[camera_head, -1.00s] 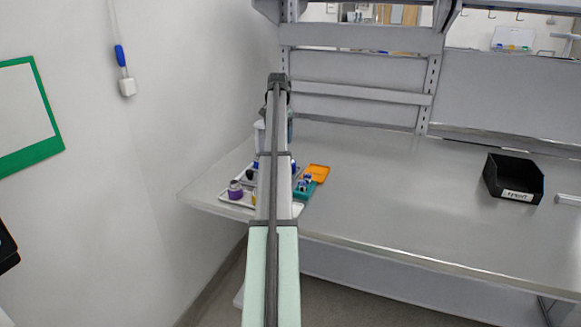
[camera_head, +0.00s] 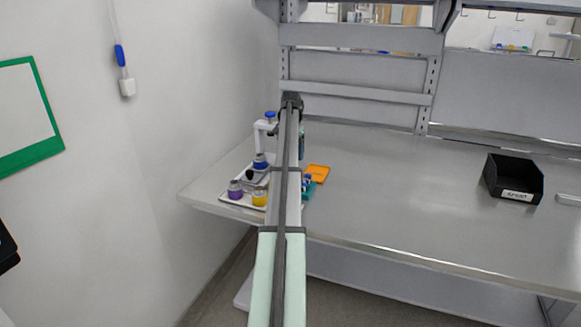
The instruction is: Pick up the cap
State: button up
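Several small blue-capped items stand at the left end of the bench, and I cannot tell which cap the task means. One blue cap (camera_head: 270,115) tops a white stand (camera_head: 266,134). A bottle with a blue cap (camera_head: 260,160) stands in front of it. My arm crosses the middle of the view and covers part of this group. My gripper is hidden behind it.
An orange tray (camera_head: 318,173) and a teal rack (camera_head: 308,190) sit just right of my arm. A black labelled bin (camera_head: 512,178) stands far right. The bench (camera_head: 400,200) between is clear. A wall rises at the left, and shelf rails at the back.

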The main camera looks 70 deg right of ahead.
jog(key=shift+a+f, duration=0.2)
jog(key=shift+f, duration=2.45)
jog(key=c, duration=1.1)
